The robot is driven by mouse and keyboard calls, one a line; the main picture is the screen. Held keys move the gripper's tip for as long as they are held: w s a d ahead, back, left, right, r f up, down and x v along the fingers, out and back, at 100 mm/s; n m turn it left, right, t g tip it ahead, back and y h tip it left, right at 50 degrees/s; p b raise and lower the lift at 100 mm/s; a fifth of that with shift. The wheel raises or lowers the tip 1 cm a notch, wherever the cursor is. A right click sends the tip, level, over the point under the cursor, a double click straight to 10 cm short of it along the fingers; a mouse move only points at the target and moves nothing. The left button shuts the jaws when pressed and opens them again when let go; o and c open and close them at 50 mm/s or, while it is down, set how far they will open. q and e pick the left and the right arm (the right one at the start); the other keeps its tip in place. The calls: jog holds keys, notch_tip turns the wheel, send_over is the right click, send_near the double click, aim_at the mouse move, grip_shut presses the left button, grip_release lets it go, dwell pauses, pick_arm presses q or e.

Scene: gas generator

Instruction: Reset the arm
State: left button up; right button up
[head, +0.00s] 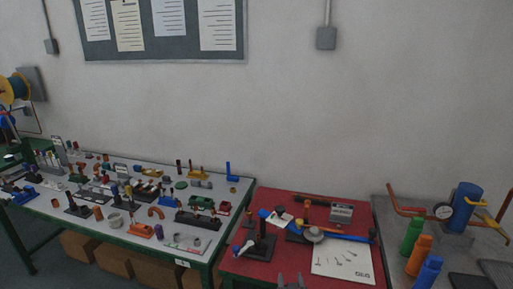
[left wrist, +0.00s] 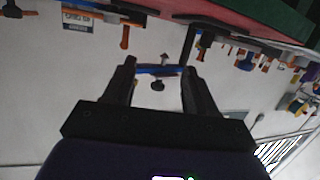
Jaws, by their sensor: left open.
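My left gripper (head: 291,281) shows only by its fingertips at the bottom edge of the head view, in front of the red table. In the left wrist view, my left gripper (left wrist: 160,68) has its two dark fingers spread apart. A blue bar shows between and behind the fingertips, but nothing is clearly held. The rest of my left arm is hidden below the head view. My right gripper is in neither view.
A red-topped table (head: 232,266) holds a black stand (head: 262,246), a white sheet (head: 340,262) and a blue-and-orange tool. A long table (head: 40,205) at left carries many small parts.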

pick_arm(q)
jog(key=s+a+f+g+h, duration=0.2)
jog(key=s+a+f+g, duration=0.35)
jog(key=a+f, duration=0.5)
jog(key=s+a+f+n+g, duration=0.1)
jog(key=s+a+f+g, duration=0.2)
jog(key=s, duration=0.6)
jog(key=s+a+f+n+g+h, duration=0.1)
jog(key=s+a+f+g, duration=0.2)
jog(key=s, duration=0.7)
jog(key=s+a+f+g, duration=0.3)
jog(key=s+a, duration=0.1)
jog(key=s, duration=0.6)
jog(key=shift+s+a+f+n+h, duration=0.15)
jog(key=shift+a+f+n+h, duration=0.15)
jog(key=shift+f+n, duration=0.1)
